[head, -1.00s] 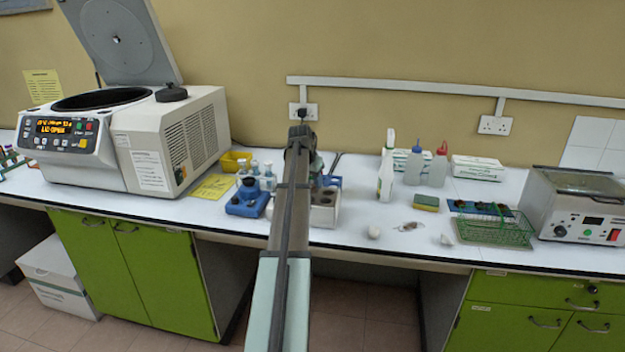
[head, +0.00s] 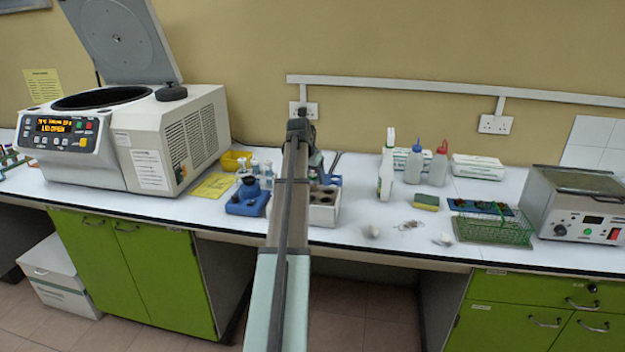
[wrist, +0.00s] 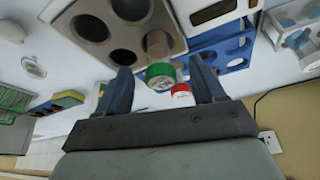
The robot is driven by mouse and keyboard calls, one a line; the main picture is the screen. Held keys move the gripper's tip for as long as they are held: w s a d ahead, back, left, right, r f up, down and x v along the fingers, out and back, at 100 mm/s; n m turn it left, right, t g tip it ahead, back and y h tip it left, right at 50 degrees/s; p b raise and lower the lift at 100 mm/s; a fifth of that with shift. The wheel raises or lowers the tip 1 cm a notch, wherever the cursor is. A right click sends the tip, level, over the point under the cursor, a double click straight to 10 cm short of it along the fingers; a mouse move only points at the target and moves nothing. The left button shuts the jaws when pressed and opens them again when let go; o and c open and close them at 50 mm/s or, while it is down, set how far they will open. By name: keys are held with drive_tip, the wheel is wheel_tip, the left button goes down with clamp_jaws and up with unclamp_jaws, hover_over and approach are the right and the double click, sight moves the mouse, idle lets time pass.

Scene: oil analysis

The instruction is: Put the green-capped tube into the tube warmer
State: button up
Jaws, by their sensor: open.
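The green-capped tube (wrist: 160,76) is between my fingers in the wrist view, with its brownish body pointing down into a corner hole of the pale block with round holes, the tube warmer (wrist: 72,18). It looks upright in that hole; the depth is hard to judge. My gripper (wrist: 162,88) is open, with one finger on each side of the green cap and gaps showing. In the head view the tube warmer (head: 324,214) stands just right of my arm, which hides the tube and my fingertips.
A red-capped tube (wrist: 182,90) is close beside the green cap, near a blue rack (wrist: 236,52). A blue stand (head: 246,204) is left of my arm. A sponge (head: 426,202), bottles and a green wire rack (head: 492,230) stand to the right.

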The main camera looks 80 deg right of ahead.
drive_tip(key=v, duration=1.1)
drive_tip(key=shift+r, duration=0.3)
drive_tip(key=shift+a, duration=0.1)
